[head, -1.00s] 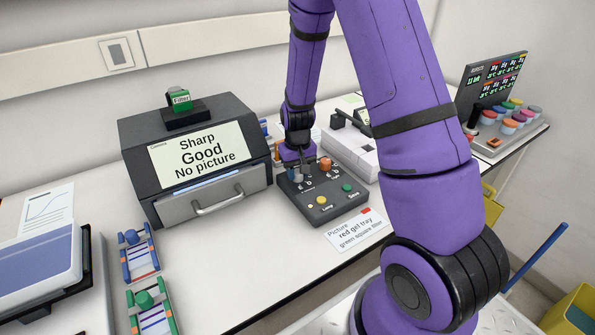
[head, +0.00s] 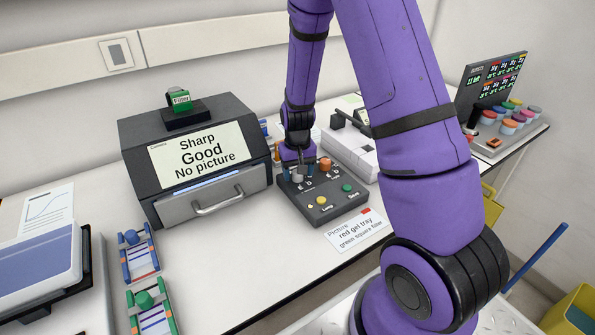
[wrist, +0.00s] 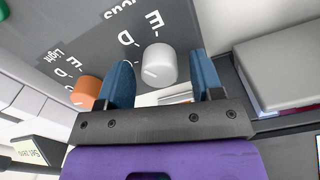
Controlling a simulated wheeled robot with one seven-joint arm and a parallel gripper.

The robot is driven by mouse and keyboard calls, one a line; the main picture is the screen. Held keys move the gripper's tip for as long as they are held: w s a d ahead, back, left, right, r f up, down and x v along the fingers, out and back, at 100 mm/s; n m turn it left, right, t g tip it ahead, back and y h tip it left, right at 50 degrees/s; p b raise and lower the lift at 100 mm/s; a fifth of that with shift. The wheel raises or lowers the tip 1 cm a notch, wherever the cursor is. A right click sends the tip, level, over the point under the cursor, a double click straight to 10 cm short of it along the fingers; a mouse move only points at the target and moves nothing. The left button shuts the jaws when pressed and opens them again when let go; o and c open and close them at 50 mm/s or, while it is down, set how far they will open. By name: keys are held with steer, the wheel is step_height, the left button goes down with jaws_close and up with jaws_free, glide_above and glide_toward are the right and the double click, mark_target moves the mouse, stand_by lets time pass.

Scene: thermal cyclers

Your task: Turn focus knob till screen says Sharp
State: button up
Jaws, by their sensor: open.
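The screen (head: 200,154) on the dark camera box reads "Sharp", "Good", "No picture" in the head view. The dark control box (head: 330,205) stands to its right with several knobs and buttons. The pale focus knob (wrist: 159,62) shows in the wrist view with its white mark, beside the lettering. My gripper (wrist: 163,84) is open, its two blue fingers on either side of the knob's near edge, with gaps to both. In the head view my gripper (head: 297,170) is over the box's far left corner and partly hides the knob. An orange knob (head: 325,164) sits to the right.
A green filter (head: 179,99) sits on the camera box. Two gel trays (head: 138,254) stand at left. A white device (head: 352,150) is behind the control box.

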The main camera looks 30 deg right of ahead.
step_height(320, 180, up, 11)
stand_by(0.6)
steer(key=shift+f, duration=0.1)
stand_by(0.3)
steer(key=s+a+r+n+t, duration=0.1)
steer(key=s+a+r, duration=0.1)
steer(key=s+r, duration=0.45)
steer(key=s+a+r+t, duration=0.2)
steer(key=s+r, duration=0.2)
steer(key=r, duration=0.6)
steer(key=s+a+r+n+t, duration=0.1)
steer(key=s+r, duration=0.2)
steer(key=s, duration=0.4)
steer(key=s+a+r+n+t, duration=0.1)
steer(key=s+r, duration=0.3)
steer(key=s, duration=0.4)
steer(key=shift+s+a, duration=0.2)
steer(key=shift+a, duration=0.35)
stand_by(1.0)
